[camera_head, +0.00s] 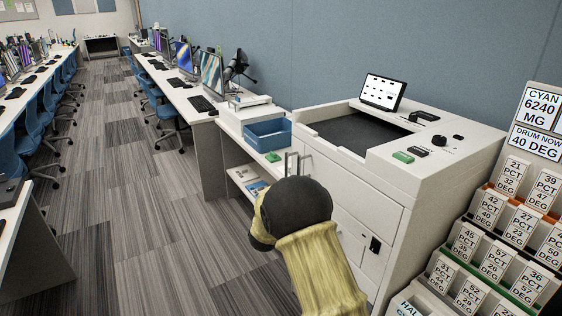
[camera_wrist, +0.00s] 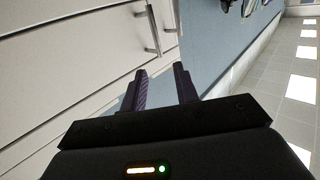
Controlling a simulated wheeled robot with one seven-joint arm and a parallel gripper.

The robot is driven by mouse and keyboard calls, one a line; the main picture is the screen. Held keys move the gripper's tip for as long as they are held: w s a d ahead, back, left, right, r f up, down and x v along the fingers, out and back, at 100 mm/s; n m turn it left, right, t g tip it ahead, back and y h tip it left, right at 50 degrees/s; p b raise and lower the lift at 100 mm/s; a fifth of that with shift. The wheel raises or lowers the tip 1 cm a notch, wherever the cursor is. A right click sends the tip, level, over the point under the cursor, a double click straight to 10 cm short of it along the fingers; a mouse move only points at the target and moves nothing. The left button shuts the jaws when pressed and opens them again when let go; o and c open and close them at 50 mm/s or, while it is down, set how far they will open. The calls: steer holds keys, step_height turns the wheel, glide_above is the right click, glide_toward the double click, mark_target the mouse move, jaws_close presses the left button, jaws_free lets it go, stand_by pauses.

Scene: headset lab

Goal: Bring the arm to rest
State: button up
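My arm (camera_head: 318,262), in a yellow sleeve with a dark rounded joint, reaches up in front of the white cabinet in the head view. My gripper is hidden behind it there. In the wrist view my gripper (camera_wrist: 162,84) shows two dark fingers standing apart with nothing between them. The fingers point toward a white cabinet front (camera_wrist: 70,60) and a blue wall. A metal bar handle (camera_wrist: 152,30) lies beyond the fingertips, apart from them.
A white machine (camera_head: 420,160) with a dark recessed top and a tablet (camera_head: 382,92) stands close to my arm. A blue bin (camera_head: 267,134) sits on a lower counter. Labelled racks (camera_head: 500,230) stand at right. Carpet (camera_head: 130,220) is clear at left, between desks with blue chairs.

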steer(key=s+d+f+n+g+y, duration=0.15)
steer(key=s+d+g, duration=0.3)
steer(key=s, duration=0.85)
steer(key=s+d+f+n+g+y, duration=0.15)
steer(key=s+d+g, duration=0.3)
steer(key=s, duration=0.85)
steer(key=s+d+f+g+y, duration=0.2)
steer(key=s+d+g, duration=0.25)
steer(key=s, duration=0.85)
step_height(320, 180, up, 15)
steer(key=a+p, duration=0.1)
steer(key=p, duration=1.3)
steer(key=shift+w+g, duration=0.4)
steer(key=shift+g, duration=0.05)
steer(key=shift+f, duration=0.2)
